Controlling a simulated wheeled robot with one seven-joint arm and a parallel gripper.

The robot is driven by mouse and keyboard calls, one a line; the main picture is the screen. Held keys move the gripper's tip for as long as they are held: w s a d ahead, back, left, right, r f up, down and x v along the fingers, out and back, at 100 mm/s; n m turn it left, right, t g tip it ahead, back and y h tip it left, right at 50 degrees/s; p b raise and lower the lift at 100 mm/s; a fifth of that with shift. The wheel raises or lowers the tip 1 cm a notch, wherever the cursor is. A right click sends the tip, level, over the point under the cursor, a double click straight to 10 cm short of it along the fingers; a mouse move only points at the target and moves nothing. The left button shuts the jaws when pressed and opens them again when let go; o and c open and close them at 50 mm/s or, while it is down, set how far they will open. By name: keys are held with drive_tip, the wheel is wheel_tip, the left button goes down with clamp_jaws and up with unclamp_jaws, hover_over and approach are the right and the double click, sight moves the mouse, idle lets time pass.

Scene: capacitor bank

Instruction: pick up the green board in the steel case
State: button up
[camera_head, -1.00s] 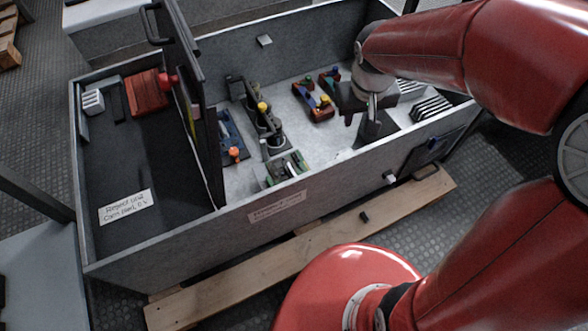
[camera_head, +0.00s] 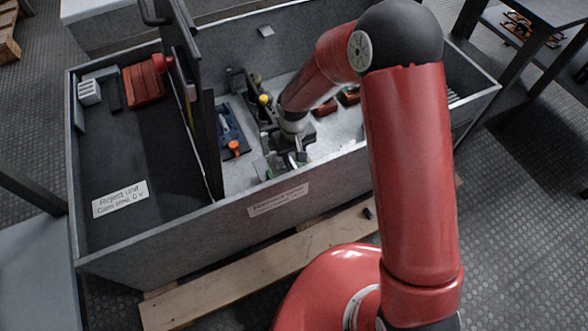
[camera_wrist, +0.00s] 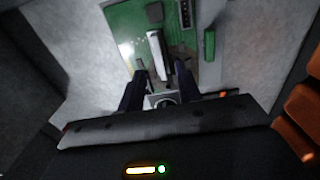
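The green board (camera_wrist: 130,25) lies on the pale floor of the grey steel case (camera_head: 200,240), seen at the top of the wrist view. It carries dark chips, a dark connector and a raised pale bar (camera_wrist: 158,52). My gripper (camera_wrist: 160,78) is open, its two dark fingers apart over the near part of the board, with the bar between and just beyond their tips. I cannot tell whether the fingers touch the board. In the head view my gripper (camera_head: 292,158) is down inside the case near the front wall, and my arm hides most of the board.
An upright dark panel (camera_head: 208,140) divides the case close to the left of my gripper. Beside it are a blue part with an orange knob (camera_head: 233,146) and a black part with a yellow knob (camera_head: 264,99). The left compartment holds a red block (camera_head: 144,85).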

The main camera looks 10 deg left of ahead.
sight(294, 165)
wheel_tip(294, 165, down, 4)
drive_tip(key=shift+c, duration=0.4)
clamp_jaws()
drive_tip(key=shift+r, duration=0.15)
